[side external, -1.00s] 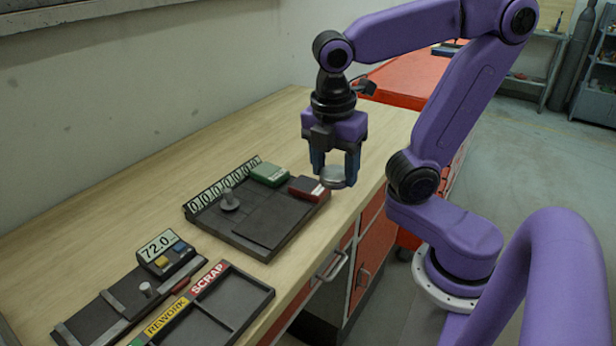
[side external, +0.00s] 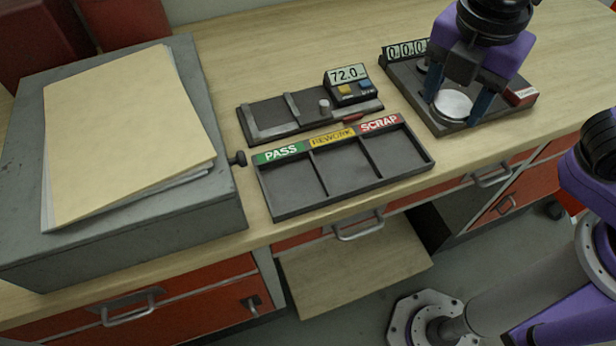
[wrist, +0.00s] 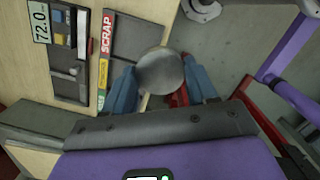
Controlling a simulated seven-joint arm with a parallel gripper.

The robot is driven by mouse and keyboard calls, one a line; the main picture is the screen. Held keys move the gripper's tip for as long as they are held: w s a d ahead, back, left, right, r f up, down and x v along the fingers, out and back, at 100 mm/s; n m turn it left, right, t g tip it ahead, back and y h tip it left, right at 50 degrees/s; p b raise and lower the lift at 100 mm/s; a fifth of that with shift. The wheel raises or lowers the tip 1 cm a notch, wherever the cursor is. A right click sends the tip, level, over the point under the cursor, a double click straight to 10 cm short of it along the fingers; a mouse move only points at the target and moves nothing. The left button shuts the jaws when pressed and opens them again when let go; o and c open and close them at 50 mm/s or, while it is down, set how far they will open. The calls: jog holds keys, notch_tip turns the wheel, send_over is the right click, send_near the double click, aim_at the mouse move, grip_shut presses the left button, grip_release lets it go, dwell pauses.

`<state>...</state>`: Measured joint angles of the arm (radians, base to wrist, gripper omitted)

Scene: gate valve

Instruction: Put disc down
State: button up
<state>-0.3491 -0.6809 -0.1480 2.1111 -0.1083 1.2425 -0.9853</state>
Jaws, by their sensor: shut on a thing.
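My gripper (side external: 457,106) is shut on a round grey metal disc (side external: 453,104), one blue finger on each side. In the side external view the disc appears in front of the dark counter station (side external: 418,97), left of its red block (side external: 521,95); its height is hard to judge. In the wrist view the disc (wrist: 160,72) sits between the fingertips and overlaps the edge of the sorting tray (wrist: 108,75). That black tray (side external: 347,190) has three compartments labelled PASS, REWORK and SCRAP, and I see nothing in them.
A gauge station (side external: 275,120) reading 72.0 stands behind the tray, with a small metal peg (side external: 324,106). A grey box (side external: 200,225) with folders (side external: 125,135) is at the left. Drawers (side external: 130,305) line the bench front. Bare wood lies around the tray.

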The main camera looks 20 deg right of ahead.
jog(key=s+a+f+n, duration=0.2)
jog(key=s+a+n, duration=0.1)
jog(key=a, duration=0.7)
send_over(294, 185)
jog(key=f, duration=0.9)
jog(key=shift+s, duration=0.3)
jog(key=shift+w+a+f, duration=0.1)
jog(key=shift+f, duration=0.05)
jog(key=shift+a+f, duration=0.1)
jog(key=shift+f, duration=1.5)
jog(key=shift+f, duration=0.15)
jog(key=o, duration=1.2)
